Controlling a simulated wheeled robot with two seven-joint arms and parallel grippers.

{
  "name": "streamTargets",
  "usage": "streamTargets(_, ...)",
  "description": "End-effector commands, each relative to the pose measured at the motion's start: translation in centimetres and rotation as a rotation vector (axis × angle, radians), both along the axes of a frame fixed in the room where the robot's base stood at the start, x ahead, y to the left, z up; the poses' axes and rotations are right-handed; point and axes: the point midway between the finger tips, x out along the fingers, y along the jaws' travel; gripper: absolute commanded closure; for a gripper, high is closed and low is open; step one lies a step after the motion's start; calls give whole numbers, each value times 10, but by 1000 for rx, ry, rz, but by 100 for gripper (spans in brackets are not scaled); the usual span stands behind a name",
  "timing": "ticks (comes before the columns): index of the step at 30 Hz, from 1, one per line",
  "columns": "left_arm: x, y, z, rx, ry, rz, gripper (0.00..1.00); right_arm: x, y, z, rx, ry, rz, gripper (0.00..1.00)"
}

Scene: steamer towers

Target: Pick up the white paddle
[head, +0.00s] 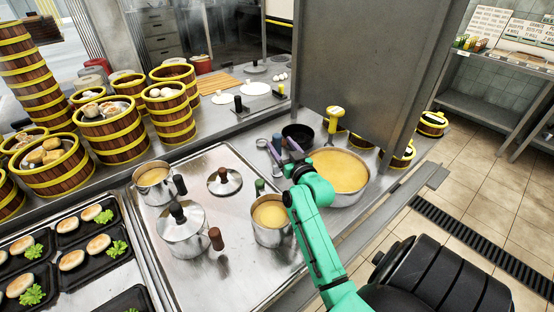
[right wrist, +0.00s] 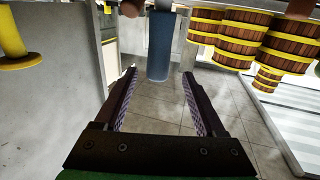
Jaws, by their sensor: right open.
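I cannot make out a clearly white paddle in either view. My right gripper (head: 281,152) is over the counter, beside the large pot of yellow liquid (head: 341,170). Its purple-lined fingers are apart and empty; they also show in the right wrist view (right wrist: 159,74). A blue upright handle (right wrist: 160,40) stands just beyond the fingertips, centred between them; what it belongs to is hidden. In the head view a dark blue handle (head: 277,140) shows close to the fingers. A yellow-handled tool (head: 335,114) stands behind the large pot. My left gripper is not in view.
A dark bowl (head: 298,136) sits just behind my right gripper. A small pot (head: 269,216) and a lidded pot (head: 184,232) stand on the metal tray. Wooden steamers (head: 110,132) stand at the left. A tall grey panel (head: 365,70) rises behind the large pot.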

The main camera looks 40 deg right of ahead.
Motion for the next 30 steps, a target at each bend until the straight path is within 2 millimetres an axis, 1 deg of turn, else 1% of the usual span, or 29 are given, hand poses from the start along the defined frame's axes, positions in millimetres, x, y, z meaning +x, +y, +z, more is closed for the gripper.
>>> streamTargets(1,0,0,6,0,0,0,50,9,-4,4,-1,-1,-1,28)
streamTargets(3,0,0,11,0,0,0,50,22,-10,4,-1,-3,-1,28)
streamTargets(6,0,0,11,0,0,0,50,36,-14,1,-1,-2,-1,28)
streamTargets(9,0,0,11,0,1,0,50,40,-15,-1,-1,-1,-1,28)
streamTargets(13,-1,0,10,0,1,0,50,40,-15,-1,-1,-1,-1,28)
streamTargets(14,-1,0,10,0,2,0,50,40,-15,-1,-1,-1,-1,36)
streamTargets(15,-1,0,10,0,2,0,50,40,-15,-1,-1,-1,-1,51)
streamTargets(17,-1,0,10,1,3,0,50,40,-15,-1,-1,-1,-1,74)
streamTargets(18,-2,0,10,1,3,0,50,40,-15,-1,-1,-1,-1,89)
streamTargets(19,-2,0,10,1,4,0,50,39,-15,-1,-1,-1,-1,100)
streamTargets(30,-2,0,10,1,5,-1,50,40,-15,1,-1,-2,0,100)
